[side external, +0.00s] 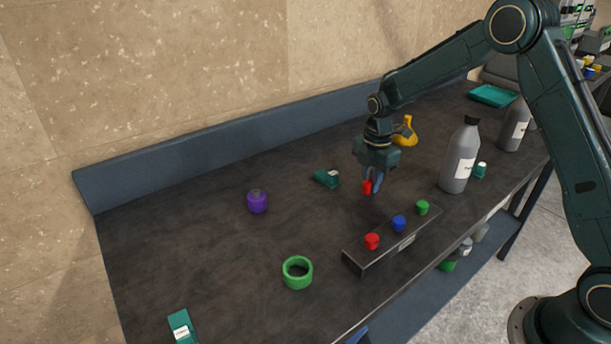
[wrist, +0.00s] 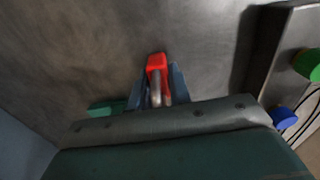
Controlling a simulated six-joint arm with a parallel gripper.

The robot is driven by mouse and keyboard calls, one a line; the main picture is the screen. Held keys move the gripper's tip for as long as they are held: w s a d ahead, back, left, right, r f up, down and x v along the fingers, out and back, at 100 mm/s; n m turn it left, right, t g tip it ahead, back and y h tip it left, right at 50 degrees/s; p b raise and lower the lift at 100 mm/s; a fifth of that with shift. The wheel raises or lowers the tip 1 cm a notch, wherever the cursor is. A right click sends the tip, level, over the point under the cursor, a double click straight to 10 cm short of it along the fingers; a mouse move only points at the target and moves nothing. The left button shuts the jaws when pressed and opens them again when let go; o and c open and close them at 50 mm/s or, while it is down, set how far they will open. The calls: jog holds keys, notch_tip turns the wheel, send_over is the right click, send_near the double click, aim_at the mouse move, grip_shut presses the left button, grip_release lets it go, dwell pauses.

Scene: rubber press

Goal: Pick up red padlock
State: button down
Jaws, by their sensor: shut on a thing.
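The red padlock (side external: 367,187) is between the fingers of my gripper (side external: 372,180), towards the back middle of the dark table. In the wrist view the padlock (wrist: 157,63) shows its red body beyond the fingertips, with its grey metal shackle between the two blue fingers of my gripper (wrist: 158,92). My gripper is shut on the padlock and points down. I cannot tell whether the padlock touches the table top.
A button box (side external: 383,252) with red, blue and green buttons stands in front. A green box (side external: 327,178), purple object (side external: 257,201), green ring (side external: 297,272) and grey bottle (side external: 460,156) are around. A yellow object (side external: 408,131) is behind my gripper. The table's left part is mostly clear.

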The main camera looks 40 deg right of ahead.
jog(key=shift+r, duration=0.1)
notch_tip(320, 180, up, 20)
dwell(0.7)
dwell(0.5)
